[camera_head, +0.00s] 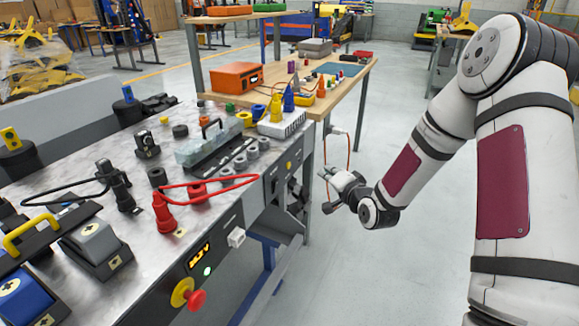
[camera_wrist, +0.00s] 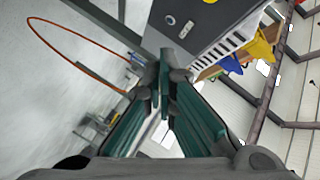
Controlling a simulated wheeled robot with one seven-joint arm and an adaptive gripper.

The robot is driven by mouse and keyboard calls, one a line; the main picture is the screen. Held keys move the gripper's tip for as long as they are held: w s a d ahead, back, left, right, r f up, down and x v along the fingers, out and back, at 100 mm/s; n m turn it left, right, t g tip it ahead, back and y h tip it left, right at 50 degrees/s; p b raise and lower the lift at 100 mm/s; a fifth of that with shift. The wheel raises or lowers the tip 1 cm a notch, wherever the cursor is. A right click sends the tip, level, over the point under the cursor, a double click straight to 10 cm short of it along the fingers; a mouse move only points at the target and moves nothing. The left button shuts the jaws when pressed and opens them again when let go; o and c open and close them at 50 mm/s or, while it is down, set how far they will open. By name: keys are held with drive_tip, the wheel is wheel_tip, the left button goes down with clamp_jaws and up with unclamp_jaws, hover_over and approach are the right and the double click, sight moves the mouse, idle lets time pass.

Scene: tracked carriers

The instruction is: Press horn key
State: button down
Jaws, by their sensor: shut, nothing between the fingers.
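My gripper (camera_head: 332,176) is off the right end of the metal bench in the head view, over open floor, apart from the bench. In the wrist view its green-padded fingers (camera_wrist: 165,75) are shut with nothing between them. No key marked with a horn can be made out. The bench front panel carries a small yellow control (camera_head: 290,166), a white switch (camera_head: 236,237) and a red stop knob (camera_head: 196,300). In the wrist view a dark panel with a round grey control (camera_wrist: 170,19) lies beyond the fingertips. I cannot tell which control is the horn key.
The metal bench (camera_head: 90,165) holds a blue pedal (camera_head: 28,300), a grey pedal (camera_head: 92,243), a red plug (camera_head: 163,213) and a clear-lidded box (camera_head: 208,143). An orange cable (camera_head: 349,155) hangs near my gripper. A wooden table (camera_head: 345,88) stands behind. Floor is clear between bench and arm.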

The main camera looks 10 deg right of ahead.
drive_tip(key=w+a+b, duration=0.1)
drive_tip(key=w+a, duration=0.3)
drive_tip(key=a, duration=0.2)
drive_tip(key=shift+w+a, duration=0.15)
drive_tip(key=shift+w, duration=0.1)
drive_tip(key=shift+a, duration=0.1)
idle(1.3)
drive_tip(key=shift+w+a, duration=0.2)
drive_tip(key=shift+w, duration=0.05)
drive_tip(key=shift+w+a+b, duration=0.2)
drive_tip(key=shift+a+b, duration=0.15)
drive_tip(key=shift+b, duration=0.1)
idle(0.6)
idle(0.4)
drive_tip(key=shift+s+d, duration=0.5)
drive_tip(key=shift+d, duration=0.15)
drive_tip(key=shift+s+d, duration=0.75)
drive_tip(key=shift+d, duration=0.25)
drive_tip(key=shift+s+d, duration=0.7)
drive_tip(key=shift+d, duration=0.3)
idle(1.4)
